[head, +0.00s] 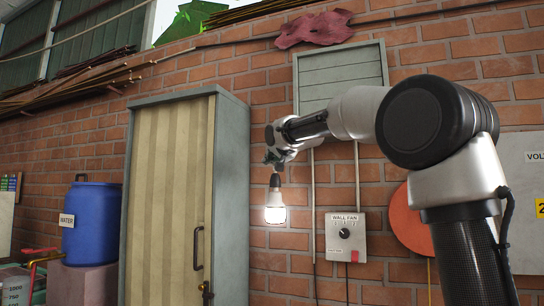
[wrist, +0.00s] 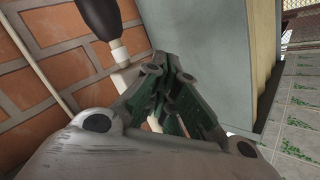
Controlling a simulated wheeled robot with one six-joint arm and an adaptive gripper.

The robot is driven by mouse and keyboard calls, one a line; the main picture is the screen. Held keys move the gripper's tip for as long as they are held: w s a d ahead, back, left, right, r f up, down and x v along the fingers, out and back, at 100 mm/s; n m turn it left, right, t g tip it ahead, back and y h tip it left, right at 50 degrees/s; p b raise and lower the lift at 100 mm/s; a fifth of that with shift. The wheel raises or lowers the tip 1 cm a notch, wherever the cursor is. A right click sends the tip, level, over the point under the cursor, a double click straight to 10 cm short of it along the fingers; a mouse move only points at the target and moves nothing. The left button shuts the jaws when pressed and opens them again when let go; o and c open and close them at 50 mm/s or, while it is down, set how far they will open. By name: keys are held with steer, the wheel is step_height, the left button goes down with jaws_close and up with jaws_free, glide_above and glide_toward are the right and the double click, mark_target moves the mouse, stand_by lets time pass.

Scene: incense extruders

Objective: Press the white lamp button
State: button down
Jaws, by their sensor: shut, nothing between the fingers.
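A lit white lamp bulb (head: 275,214) hangs from a dark socket (head: 275,181) in front of the brick wall, right of the tall cabinet. My gripper (head: 272,160) is just above the socket in the head view; whether they touch I cannot tell. In the wrist view my gripper (wrist: 166,70) shows its dark green fingers shut with nothing between them. A dark tapered part with a pale end (wrist: 118,50) is left of the fingertips there; I cannot tell if it belongs to the lamp. I cannot make out a white lamp button in either view.
A tall cabinet (head: 170,200) with a cream door stands left of my gripper. A grey wall fan box (head: 346,245) with a black knob is on the wall at lower right. A blue water barrel (head: 92,222) is at far left. Thin pipes run up the wall.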

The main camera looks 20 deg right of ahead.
steer(key=shift+s, duration=0.1)
stand_by(0.3)
steer(key=shift+s+a, duration=0.2)
steer(key=shift+s, duration=0.05)
steer(key=s+a, duration=0.3)
steer(key=s, duration=0.1)
steer(key=shift+s+a, duration=0.3)
steer(key=shift+s, duration=0.1)
stand_by(0.5)
